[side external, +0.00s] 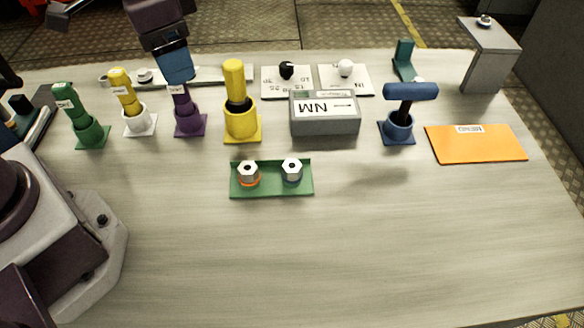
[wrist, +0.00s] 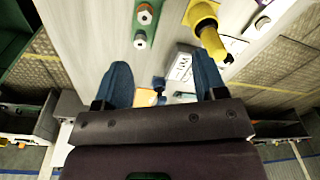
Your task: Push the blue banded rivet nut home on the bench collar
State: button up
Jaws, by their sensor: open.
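The blue banded rivet nut (side external: 292,169) is a pale hex nut with a dark hole and a blue band at its base. It stands in the right half of a green tray (side external: 270,188). A similar nut with an orange band (side external: 249,173) stands to its left. My gripper (side external: 178,80) has blue fingers and appears above the purple-handled tool, behind and left of the tray. In the wrist view its fingers (wrist: 162,72) are apart with nothing held between them. I cannot tell which fixture is the bench collar.
Handled tools in green, white, purple (side external: 190,122) and yellow (side external: 240,120) holders stand left and behind the tray. A grey box (side external: 325,124), a blue-handled tool (side external: 398,125), an orange mat (side external: 476,150) and a grey post (side external: 485,65) are to the right. The front bench is clear.

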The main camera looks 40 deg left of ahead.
jog(key=w+d+f+m+g, duration=0.2)
jog(key=w+d+f+m, duration=0.2)
jog(key=w+d+f, duration=0.5)
jog(key=m+t, duration=0.1)
send_over(289, 166)
notch_tip(289, 166, down, 9)
jog(key=shift+a+f, duration=0.1)
jog(key=shift+f, duration=3)
jog(key=shift+c, duration=0.5)
jog(key=c, duration=0.9)
